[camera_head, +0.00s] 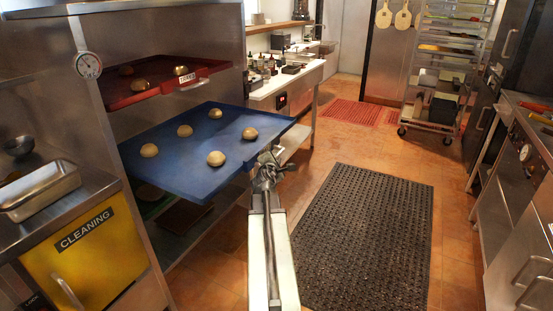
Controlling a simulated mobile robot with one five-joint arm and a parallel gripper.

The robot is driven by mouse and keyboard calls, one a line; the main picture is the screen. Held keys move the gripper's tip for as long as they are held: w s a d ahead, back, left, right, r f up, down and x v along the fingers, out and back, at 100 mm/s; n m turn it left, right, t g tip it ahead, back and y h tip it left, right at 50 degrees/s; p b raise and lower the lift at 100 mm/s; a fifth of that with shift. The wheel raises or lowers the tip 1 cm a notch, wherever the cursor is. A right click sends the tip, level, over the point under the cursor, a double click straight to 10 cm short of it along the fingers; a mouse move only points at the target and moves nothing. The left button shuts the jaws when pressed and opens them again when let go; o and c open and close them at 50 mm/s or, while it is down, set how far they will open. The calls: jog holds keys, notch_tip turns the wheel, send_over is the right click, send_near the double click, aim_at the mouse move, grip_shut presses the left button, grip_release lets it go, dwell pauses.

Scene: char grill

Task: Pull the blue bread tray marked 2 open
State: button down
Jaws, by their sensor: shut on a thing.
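The blue bread tray (190,165) sticks well out of the steel rack on the left, with several round buns on it. No number shows on the part of it in view. My gripper (266,168) is at the tray's right front edge, shut on it. The exact grip is partly hidden by the gripper itself. A red tray (150,92) with a few buns and a small white label sits above the blue one, in the rack. A green tray shows partly below the blue one.
A yellow door marked CLEANING (88,250) and a steel counter with a metal pan (40,190) stand at the left. A black floor mat (365,235) lies right of my arm, with open floor around it. Steel cooking units (520,200) line the right side.

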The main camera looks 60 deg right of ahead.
dwell(0.3)
jog(key=c, duration=1.4)
grip_release()
jog(key=shift+a, duration=0.1)
jog(key=shift+o, duration=0.2)
